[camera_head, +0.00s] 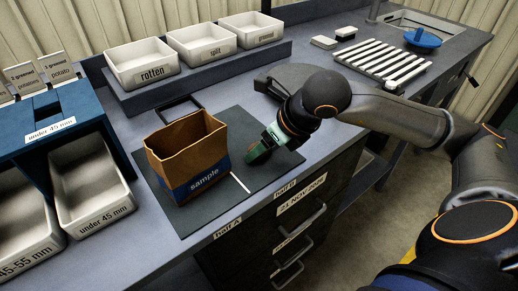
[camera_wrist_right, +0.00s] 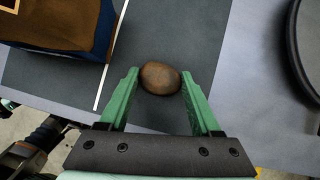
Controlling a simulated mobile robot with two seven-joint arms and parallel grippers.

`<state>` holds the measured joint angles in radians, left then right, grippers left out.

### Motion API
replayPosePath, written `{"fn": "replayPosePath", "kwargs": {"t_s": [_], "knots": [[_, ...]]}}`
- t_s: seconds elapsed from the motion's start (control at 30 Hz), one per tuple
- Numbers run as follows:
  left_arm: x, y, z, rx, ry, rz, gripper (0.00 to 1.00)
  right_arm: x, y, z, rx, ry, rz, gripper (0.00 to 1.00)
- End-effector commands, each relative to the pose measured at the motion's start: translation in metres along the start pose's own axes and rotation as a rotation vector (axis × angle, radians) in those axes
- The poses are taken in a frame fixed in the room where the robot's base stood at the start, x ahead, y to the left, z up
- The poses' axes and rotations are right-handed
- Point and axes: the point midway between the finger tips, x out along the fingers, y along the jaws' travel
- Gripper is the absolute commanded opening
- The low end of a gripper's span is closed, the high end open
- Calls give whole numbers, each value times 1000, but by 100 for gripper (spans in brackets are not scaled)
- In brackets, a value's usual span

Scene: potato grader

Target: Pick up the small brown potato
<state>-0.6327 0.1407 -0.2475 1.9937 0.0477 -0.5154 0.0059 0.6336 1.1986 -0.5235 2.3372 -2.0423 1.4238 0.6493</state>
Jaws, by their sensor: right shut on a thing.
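The small brown potato (camera_wrist_right: 160,78) sits between the fingertips of my right gripper (camera_wrist_right: 161,86) in the right wrist view. The green fingers are shut on it from both sides. In the head view my right gripper (camera_head: 262,146) is low over the dark mat, and the potato (camera_head: 258,154) shows partly below the fingers. I cannot tell whether the potato touches the mat (camera_head: 230,125). My left gripper is not in view.
An open brown paper bag (camera_head: 186,152) marked "sample" stands on the mat, left of my right gripper. A blue sizing stand (camera_head: 60,110) is at the left. A round dark object (camera_wrist_right: 308,50) lies to the right.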

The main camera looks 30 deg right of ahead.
Motion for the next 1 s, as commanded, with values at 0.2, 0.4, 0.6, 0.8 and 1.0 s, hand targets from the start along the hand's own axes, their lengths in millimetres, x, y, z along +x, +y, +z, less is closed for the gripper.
{"fn": "replayPosePath", "kwargs": {"t_s": [0.2,0.4,0.6,0.8,1.0], "knots": [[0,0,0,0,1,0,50,0,0,0,0,0,0,22],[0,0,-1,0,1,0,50,0,0,0,0,-1,0,9],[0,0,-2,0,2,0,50,-2,0,1,0,-2,0,9],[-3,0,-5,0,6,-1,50,-16,0,12,1,-6,-1,9],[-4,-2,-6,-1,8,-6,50,-61,0,14,-2,-7,-8,9]]}}
